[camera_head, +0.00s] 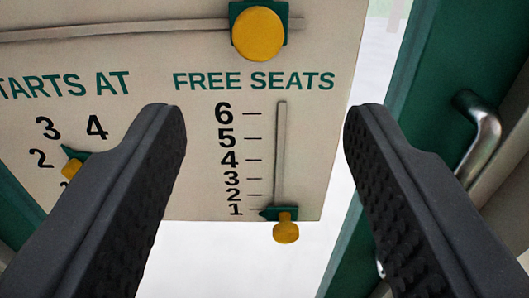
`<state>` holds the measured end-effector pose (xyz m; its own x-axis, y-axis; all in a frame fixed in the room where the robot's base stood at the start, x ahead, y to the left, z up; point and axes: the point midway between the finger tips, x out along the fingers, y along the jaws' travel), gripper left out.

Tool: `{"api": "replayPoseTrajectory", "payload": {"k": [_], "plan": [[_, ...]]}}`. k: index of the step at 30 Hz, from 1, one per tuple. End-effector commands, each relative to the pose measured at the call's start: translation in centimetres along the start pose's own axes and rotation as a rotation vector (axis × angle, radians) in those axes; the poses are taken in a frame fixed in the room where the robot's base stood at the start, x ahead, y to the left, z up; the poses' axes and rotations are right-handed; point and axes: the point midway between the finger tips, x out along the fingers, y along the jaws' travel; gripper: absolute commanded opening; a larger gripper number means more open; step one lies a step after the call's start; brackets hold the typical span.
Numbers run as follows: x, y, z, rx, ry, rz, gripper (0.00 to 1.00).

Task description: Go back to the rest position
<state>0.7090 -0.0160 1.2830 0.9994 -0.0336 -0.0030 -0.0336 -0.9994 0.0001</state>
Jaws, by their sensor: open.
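My gripper (265,125) is open, with its two dark, studded fingers reaching in from the lower left and lower right. Nothing is between the fingertips. A cream board (200,150) stands in front of it. The board's "FREE SEATS" scale, numbered 1 to 6, shows between the fingers. Its slider, a green pointer with a yellow knob (286,232), sits at the bottom of the vertical slot, by the 1. The left finger hides part of the "STARTS AT" dial.
A large yellow knob (259,34) on a green slider sits on a horizontal rail (120,30) above. A small yellow knob (72,168) with a green pointer is on the dial at left. A green panel with a metal handle (482,140) stands at right.

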Motion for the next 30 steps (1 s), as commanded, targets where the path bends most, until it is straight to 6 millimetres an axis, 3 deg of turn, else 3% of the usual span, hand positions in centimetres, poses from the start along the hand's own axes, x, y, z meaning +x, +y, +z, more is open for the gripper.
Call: {"api": "replayPoseTrajectory", "payload": {"k": [20, 25, 30], "plan": [[-0.9, 0.1, -0.2, 0.0, 0.002, 0.001, 0.5], [-2.1, -0.1, -3.3, 0.002, -0.014, -0.005, 0.5], [-5.8, -0.6, -9.9, 0.003, -0.059, -0.018, 0.5]]}}
